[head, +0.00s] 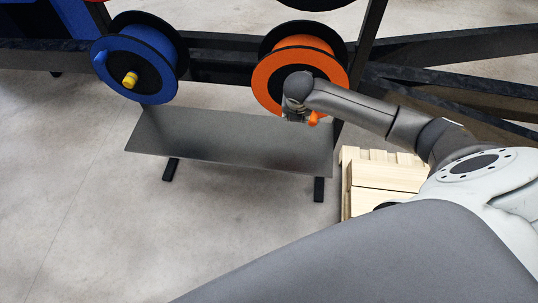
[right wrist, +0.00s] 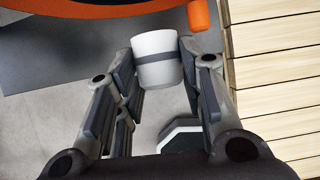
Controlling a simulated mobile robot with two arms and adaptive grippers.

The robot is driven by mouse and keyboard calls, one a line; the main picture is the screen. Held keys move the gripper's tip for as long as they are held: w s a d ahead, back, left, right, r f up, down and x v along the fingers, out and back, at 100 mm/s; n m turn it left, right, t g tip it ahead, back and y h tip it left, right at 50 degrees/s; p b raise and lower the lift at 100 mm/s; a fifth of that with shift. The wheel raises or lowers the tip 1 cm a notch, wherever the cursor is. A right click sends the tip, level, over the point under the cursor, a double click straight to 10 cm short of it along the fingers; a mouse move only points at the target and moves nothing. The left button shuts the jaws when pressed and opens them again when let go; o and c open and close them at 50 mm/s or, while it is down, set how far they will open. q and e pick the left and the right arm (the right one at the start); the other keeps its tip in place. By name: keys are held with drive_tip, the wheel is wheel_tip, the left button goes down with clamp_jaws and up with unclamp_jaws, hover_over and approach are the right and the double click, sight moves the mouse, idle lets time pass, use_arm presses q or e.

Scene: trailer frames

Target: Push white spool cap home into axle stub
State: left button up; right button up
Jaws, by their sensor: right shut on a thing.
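The white spool cap (right wrist: 155,47), a tapered cup shape with a grey band, is held between the fingers of my right gripper (right wrist: 163,68) in the right wrist view. In the head view my right gripper (head: 297,114) is in front of the lower middle of the orange spool (head: 268,78), and the cap cannot be made out. The orange spool's rim (right wrist: 80,10) crosses the top left of the wrist view, beyond the cap. The axle stub is hidden behind my wrist in the head view. My left gripper is in neither view.
An orange peg (right wrist: 198,15) is close to the cap's right. A blue spool (head: 140,68) with a yellow cap (head: 130,80) hangs left. A grey shelf (head: 230,145) lies below the spools. Wooden pallets or boxes (head: 375,178) stand at right, near my gripper. Floor at left is clear.

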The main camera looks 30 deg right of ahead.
drive_tip(key=shift+f, duration=0.15)
drive_tip(key=shift+s+r, duration=0.2)
drive_tip(key=shift+w+r, duration=0.15)
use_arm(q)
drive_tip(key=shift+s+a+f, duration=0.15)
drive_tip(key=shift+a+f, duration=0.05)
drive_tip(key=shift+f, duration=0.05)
use_arm(e)
drive_tip(key=w+d, duration=0.1)
drive_tip(key=w, duration=0.1)
drive_tip(key=w+d, duration=0.2)
drive_tip(key=shift+w+d, duration=0.1)
drive_tip(key=shift+w, duration=0.05)
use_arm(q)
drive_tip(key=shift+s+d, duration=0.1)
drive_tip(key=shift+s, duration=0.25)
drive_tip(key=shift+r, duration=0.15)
